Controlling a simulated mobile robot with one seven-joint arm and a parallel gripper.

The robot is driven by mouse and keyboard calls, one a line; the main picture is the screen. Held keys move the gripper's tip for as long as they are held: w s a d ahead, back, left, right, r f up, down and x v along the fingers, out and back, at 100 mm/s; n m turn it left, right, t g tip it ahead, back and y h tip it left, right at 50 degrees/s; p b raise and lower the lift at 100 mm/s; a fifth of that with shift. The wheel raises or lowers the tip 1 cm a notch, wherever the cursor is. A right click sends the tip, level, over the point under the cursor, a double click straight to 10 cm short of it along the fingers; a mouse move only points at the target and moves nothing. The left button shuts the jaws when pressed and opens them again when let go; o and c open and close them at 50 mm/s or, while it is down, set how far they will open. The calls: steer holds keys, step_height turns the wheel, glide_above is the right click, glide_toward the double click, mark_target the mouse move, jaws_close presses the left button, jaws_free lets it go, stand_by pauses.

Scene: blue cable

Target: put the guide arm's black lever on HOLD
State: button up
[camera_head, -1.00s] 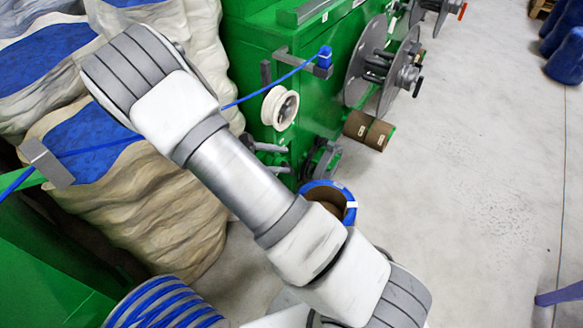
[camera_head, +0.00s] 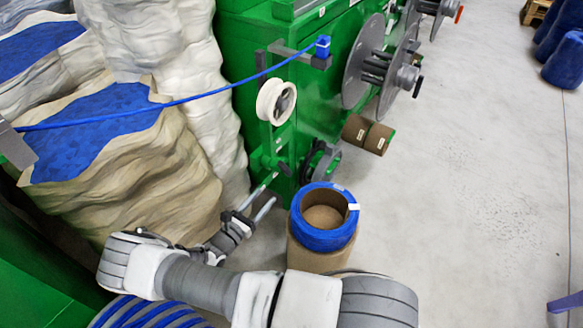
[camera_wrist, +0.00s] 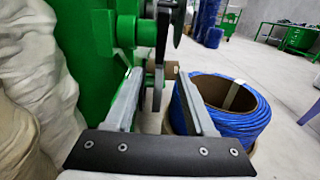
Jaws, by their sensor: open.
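My gripper (camera_head: 273,187) is open, pointing up and right toward the lower front of the green machine; nothing is between its fingers in the head view. In the wrist view my gripper (camera_wrist: 158,77) has its two grey fingers apart, with green brackets and a dark wheel beyond them. A small black part (camera_head: 283,167), perhaps the lever, sits low on the green machine (camera_head: 237,85), below the cream pulley (camera_head: 276,102), just beyond the fingertips. I cannot tell its setting, and no HOLD mark is readable.
A blue coil on a cardboard core (camera_head: 323,218) stands right of my gripper and lies close beside the right finger in the wrist view (camera_wrist: 237,125). Tan sacks (camera_head: 140,165) stand left. Blue cable (camera_head: 180,100) spans above.

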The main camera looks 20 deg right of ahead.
steer(key=b+x, duration=0.3)
steer(key=x, duration=1.4)
steer(key=shift+d, duration=0.2)
steer(key=shift+w, duration=0.1)
jaws_close()
stand_by(0.6)
